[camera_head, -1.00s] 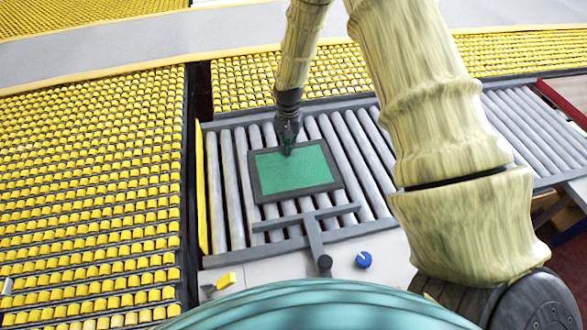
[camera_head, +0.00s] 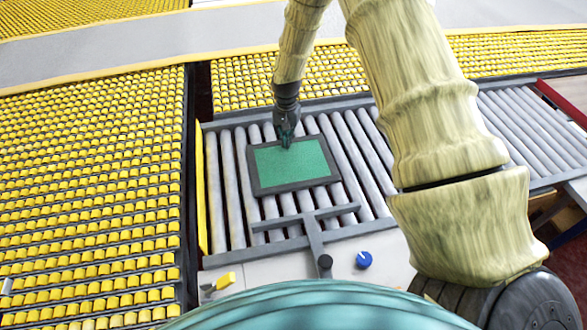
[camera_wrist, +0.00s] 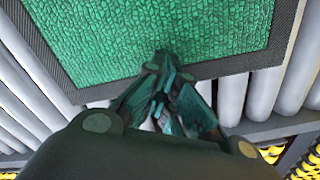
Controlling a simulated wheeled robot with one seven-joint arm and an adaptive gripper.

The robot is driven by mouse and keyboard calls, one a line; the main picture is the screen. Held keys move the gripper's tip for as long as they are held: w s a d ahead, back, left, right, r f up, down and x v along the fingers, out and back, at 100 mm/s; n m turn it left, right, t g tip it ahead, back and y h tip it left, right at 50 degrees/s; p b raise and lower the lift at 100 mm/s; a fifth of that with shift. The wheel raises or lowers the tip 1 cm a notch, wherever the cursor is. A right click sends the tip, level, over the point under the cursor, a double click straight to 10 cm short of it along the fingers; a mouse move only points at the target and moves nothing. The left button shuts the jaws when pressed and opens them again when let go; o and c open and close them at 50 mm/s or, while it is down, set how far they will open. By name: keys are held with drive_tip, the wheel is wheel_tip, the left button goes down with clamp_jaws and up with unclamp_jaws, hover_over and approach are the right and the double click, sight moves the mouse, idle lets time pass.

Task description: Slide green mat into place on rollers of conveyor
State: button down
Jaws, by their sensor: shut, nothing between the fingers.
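The green mat (camera_head: 292,167) with a dark grey border lies flat on the grey rollers (camera_head: 352,150) of the conveyor. My gripper (camera_head: 286,144) is shut and empty, with its fingertips at the mat's far edge. In the wrist view the mat (camera_wrist: 150,35) fills the upper part. There the closed fingertips (camera_wrist: 165,62) overlap the border and reach the green area. I cannot tell whether they press on the mat. A grey T-shaped pusher (camera_head: 312,235) lies over the rollers on the near side of the mat, close to its near edge.
A yellow side guide (camera_head: 200,190) edges the rollers at left. A blue knob (camera_head: 363,259) and a yellow block (camera_head: 226,281) are on the near panel. Yellow roller beds (camera_head: 90,180) spread left and behind. Bare rollers lie on both sides of the mat.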

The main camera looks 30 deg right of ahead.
drive_tip(key=shift+w+d+f, duration=0.1)
drive_tip(key=shift+w, duration=0.2)
drive_tip(key=shift+w+d+b, duration=0.2)
drive_tip(key=shift+w+d, duration=0.05)
drive_tip(key=shift+w, duration=0.75)
drive_tip(key=shift+w+d+b, duration=0.15)
drive_tip(key=shift+w+d, duration=0.1)
drive_tip(key=shift+w, duration=0.7)
drive_tip(key=shift+w, duration=0.1)
drive_tip(key=shift+w+d+b, duration=0.25)
drive_tip(key=shift+w, duration=0.7)
drive_tip(key=shift+w+d+b, duration=0.25)
drive_tip(key=shift+w, duration=0.7)
